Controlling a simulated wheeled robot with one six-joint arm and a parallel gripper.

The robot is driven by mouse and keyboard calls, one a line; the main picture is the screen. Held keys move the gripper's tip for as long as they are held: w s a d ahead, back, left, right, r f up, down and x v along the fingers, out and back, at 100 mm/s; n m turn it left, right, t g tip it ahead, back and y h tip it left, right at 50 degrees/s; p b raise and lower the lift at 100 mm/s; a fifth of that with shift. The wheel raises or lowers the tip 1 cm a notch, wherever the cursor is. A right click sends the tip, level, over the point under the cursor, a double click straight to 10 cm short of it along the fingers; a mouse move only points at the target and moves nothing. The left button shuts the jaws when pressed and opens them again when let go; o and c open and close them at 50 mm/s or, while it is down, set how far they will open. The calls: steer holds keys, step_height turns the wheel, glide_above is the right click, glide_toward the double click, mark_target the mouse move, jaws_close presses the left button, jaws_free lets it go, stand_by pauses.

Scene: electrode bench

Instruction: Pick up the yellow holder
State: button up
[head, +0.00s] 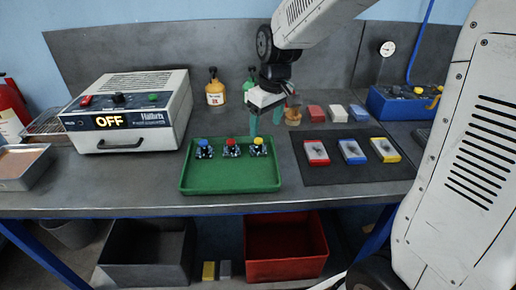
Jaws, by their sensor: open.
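A small holder with a yellow knob (258,142) stands at the right end of a row in the green tray (228,180). Beside it in the row are a red-knobbed holder (231,147) and a blue-knobbed holder (204,149). My gripper (265,123) points down above the tray's back right, just over and behind the yellow-knobbed holder in the picture. Its two teal fingers are apart with nothing between them that I can see. Whether a finger touches the holder I cannot tell.
A black mat (345,173) to the right carries a red block (316,153), a blue block (352,152) and a yellow block (384,150). A white power unit reading OFF (130,108) stands left. Bottles (215,92) stand behind the tray. The tray's front half is clear.

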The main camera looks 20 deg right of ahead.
mark_target(259, 140)
steer(key=w+f, duration=0.1)
steer(key=f, duration=0.2)
steer(key=w+f, duration=0.1)
steer(key=f, duration=0.2)
steer(key=w+a+f, duration=0.1)
steer(key=f, duration=0.2)
steer(key=shift+f, duration=0.1)
steer(key=c, duration=0.8)
